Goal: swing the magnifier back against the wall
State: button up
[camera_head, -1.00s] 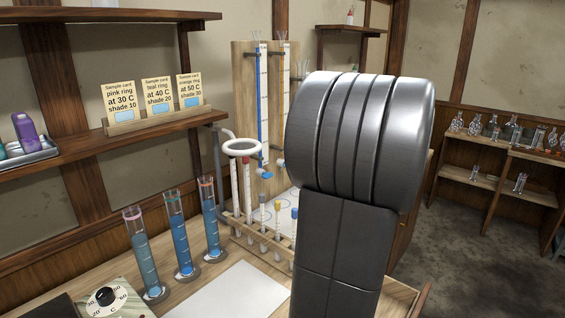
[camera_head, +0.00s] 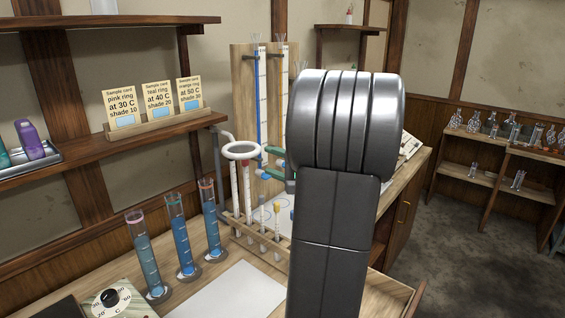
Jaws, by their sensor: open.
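The magnifier (camera_head: 241,158) is a white ring on a grey bent arm (camera_head: 217,150) beside the wall shelf. My arm's large grey links hide the rest of the gripper.
The burette board (camera_head: 242,90) stands behind the ring. Below are a tube rack (camera_head: 256,243) and three blue-filled cylinders (camera_head: 181,247). The shelf (camera_head: 120,150) with sample cards lies left. A white sheet (camera_head: 228,293) covers part of the bench.

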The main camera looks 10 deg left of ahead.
aim_at(248, 158)
jog(key=b+x, duration=0.1)
jog(key=x, duration=0.3)
jog(key=shift+w+a+f, duration=0.1)
jog(key=shift+a, duration=0.1)
jog(key=shift+b+x, duration=0.55)
jog(key=shift+x, duration=0.8)
jog(key=c, duration=0.9)
jog(key=shift+s+a+f+b, duration=0.1)
jog(key=shift+s+a+b, duration=0.65)
jog(key=shift+a, duration=0.1)
jog(key=shift+s+a+b, duration=0.55)
jog(key=shift+a, duration=0.3)
jog(key=shift+s+a+b, duration=0.5)
jog(key=shift+s+a, duration=0.05)
jog(key=shift+a, duration=0.25)
jog(key=shift+o, duration=0.2)
